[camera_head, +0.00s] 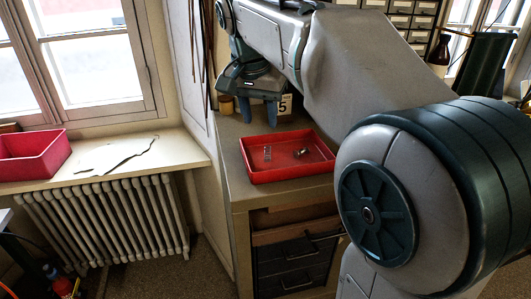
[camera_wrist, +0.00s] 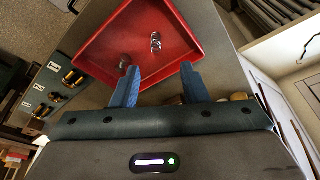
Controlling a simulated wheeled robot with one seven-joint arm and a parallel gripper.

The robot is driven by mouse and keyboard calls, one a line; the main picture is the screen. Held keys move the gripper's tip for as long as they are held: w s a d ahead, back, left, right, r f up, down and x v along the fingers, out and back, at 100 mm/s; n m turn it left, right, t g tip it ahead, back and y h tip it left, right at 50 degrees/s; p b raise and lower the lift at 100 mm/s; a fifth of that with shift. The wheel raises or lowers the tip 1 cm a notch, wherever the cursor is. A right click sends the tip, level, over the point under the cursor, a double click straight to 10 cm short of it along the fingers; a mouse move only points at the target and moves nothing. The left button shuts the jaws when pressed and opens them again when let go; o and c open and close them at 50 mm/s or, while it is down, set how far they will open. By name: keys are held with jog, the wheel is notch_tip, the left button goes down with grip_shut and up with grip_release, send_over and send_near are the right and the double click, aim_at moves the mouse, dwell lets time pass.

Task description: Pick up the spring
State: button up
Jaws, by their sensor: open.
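The spring (camera_head: 267,153), a small silvery coil, lies in the left part of a shallow red tray (camera_head: 290,175) on the cabinet top. In the wrist view the spring (camera_wrist: 155,42) lies in the tray ahead of the fingertips, roughly between their lines. A second small metal part (camera_head: 301,153) lies to its right; in the wrist view this part (camera_wrist: 124,62) is close beside the left fingertip. My gripper (camera_head: 259,121) is open and empty, pointing down near the tray's back left edge. The wrist view shows its two blue fingers (camera_wrist: 160,72) apart, touching neither part.
The cabinet wall panel rises at the left. A pink-red bin (camera_head: 33,157) sits on the windowsill above a radiator (camera_head: 105,222). Small labelled drawers (camera_head: 400,20) are at the back.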

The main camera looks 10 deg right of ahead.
aim_at(268, 146)
jog(key=x, duration=0.5)
jog(key=shift+w+d+f, duration=0.1)
jog(key=shift+f, duration=0.05)
jog(key=shift+d+p+x, duration=0.2)
jog(key=shift+p+x, duration=0.05)
jog(key=shift+x, duration=1.1)
jog(key=shift+d+p+x, duration=0.2)
jog(key=shift+x, duration=1.15)
grip_shut()
